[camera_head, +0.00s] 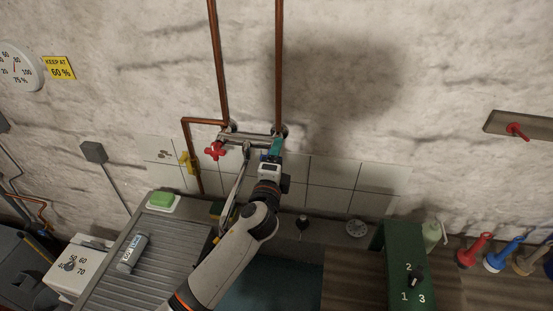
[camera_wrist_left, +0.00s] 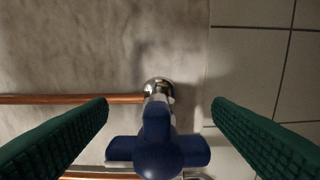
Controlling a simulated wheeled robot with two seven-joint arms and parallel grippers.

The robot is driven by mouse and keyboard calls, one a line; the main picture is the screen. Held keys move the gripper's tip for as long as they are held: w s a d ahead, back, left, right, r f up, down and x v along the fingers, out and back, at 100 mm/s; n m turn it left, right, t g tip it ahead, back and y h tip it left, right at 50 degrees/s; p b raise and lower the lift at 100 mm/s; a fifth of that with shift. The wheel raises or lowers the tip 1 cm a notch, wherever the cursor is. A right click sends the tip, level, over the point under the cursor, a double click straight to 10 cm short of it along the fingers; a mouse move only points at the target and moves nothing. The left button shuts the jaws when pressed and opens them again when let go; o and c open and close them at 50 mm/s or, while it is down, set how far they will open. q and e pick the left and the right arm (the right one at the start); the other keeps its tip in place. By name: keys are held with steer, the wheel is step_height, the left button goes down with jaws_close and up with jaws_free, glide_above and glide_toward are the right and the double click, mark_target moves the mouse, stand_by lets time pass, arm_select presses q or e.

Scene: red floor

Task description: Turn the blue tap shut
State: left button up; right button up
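The blue tap (camera_wrist_left: 158,152) shows in the left wrist view as a dark blue cross-shaped handle on a chrome stem, low in the middle. My left gripper (camera_wrist_left: 160,108) is open, with one green finger on each side of the handle. I see gaps between the fingertips and the stem, and cannot tell whether the fingers touch the handle. In the head view my left gripper (camera_head: 276,146) is at the right end of the chrome wall mixer (camera_head: 246,137) and hides the blue tap. My right gripper is in neither view.
A red tap (camera_head: 215,150) is at the mixer's left end, with a yellow-handled valve (camera_head: 187,159) beside it. Two copper pipes (camera_head: 278,70) rise up the wall. A green box (camera_head: 404,262) stands at the right. A grey drainer (camera_head: 170,240) holds a labelled tube (camera_head: 132,253).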

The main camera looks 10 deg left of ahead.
arm_select(q)
steer(key=s+b, duration=0.4)
steer(key=s, duration=0.8)
steer(key=shift+s+f, duration=0.1)
stand_by(0.4)
